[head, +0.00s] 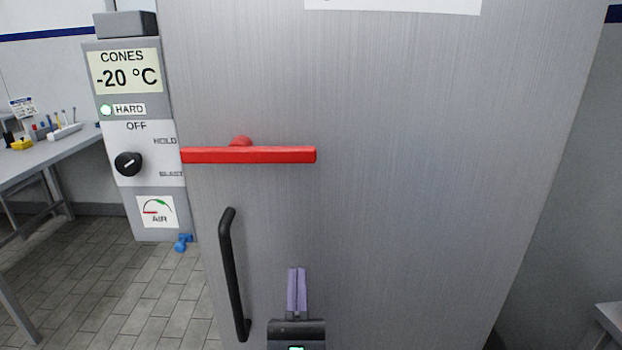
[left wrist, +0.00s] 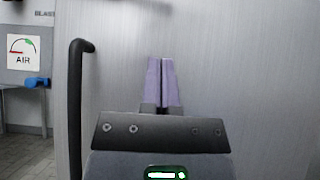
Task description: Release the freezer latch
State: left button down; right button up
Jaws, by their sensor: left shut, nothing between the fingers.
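The red latch bar (head: 250,155) lies horizontal on the steel freezer door (head: 420,160), its left end reaching the door's left edge. A black vertical handle (head: 233,275) is below it on the door and also shows in the left wrist view (left wrist: 76,110). My left gripper (head: 297,270), with pale purple fingers, is shut and empty in front of the door. It is below the latch bar and right of the handle, apart from both. It also shows in the left wrist view (left wrist: 162,62). The latch is not in the wrist view. My right gripper is not in view.
A control panel (head: 150,150) with a black knob (head: 128,164) and an air gauge stands left of the door. A blue valve handle (head: 183,243) sticks out below it. A table (head: 50,155) with small tools is at far left.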

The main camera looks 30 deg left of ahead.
aim_at(250, 151)
pick_arm(q)
jog(key=p+x, duration=0.2)
jog(key=x, duration=0.8)
jog(key=shift+r, duration=0.15)
notch_tip(250, 151, up, 3)
jog(key=shift+f+p, duration=0.1)
jog(key=shift+p, duration=0.65)
jog(key=shift+r, duration=0.4)
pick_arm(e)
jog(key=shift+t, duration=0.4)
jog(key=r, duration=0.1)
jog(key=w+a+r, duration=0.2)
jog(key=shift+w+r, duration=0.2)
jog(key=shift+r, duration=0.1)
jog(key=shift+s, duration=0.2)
pick_arm(q)
jog(key=shift+n, duration=0.3)
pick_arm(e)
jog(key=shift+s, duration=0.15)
